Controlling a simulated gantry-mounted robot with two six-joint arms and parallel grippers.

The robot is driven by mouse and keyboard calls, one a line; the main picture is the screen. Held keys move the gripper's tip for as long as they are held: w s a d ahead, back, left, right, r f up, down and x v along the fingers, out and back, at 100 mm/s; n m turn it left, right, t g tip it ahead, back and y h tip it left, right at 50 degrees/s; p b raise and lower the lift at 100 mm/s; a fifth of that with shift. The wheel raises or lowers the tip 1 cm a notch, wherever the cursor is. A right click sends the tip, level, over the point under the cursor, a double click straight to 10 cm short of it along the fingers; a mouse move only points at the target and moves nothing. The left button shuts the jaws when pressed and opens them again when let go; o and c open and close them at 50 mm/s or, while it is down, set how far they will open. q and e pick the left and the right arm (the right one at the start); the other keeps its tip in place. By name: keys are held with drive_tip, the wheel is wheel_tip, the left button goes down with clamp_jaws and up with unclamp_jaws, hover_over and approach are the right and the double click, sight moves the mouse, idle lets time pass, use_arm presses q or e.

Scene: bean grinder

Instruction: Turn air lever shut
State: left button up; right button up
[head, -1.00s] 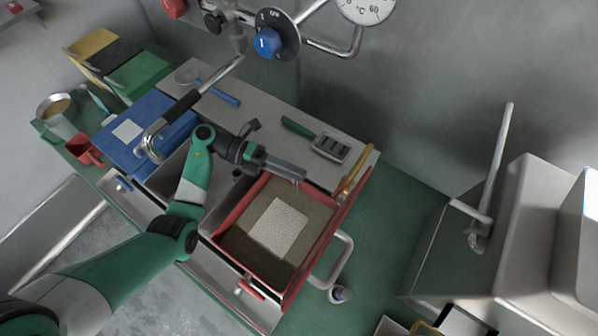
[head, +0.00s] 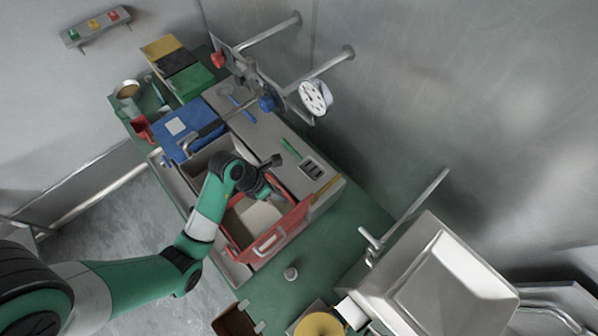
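No part in view is clearly marked as the air lever. A blue knob (head: 267,103) and a red knob (head: 218,60) sit on the pipework at the back, near a round gauge (head: 314,97). A black-handled lever (head: 205,131) lies over the blue box (head: 180,126). A small blue lever (head: 166,161) is on the bench's front face. My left gripper (head: 279,191) is above the far side of the red-walled bin (head: 270,240), apart from these knobs and levers. Its fingers are too small and dark to read. My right gripper is out of view.
A green brush (head: 291,148) and a slotted metal piece (head: 312,168) lie on the grey bench top. A large grey metal housing (head: 440,280) with an upright bar stands at the right. Bare green surface (head: 350,225) lies between bench and housing.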

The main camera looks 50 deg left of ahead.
use_arm(q)
drive_tip(key=b+x, duration=0.2)
drive_tip(key=x, duration=0.9)
drive_tip(key=shift+d+f, duration=0.1)
drive_tip(key=shift+f, duration=0.1)
clamp_jaws()
drive_tip(key=shift+r, duration=0.1)
idle(0.8)
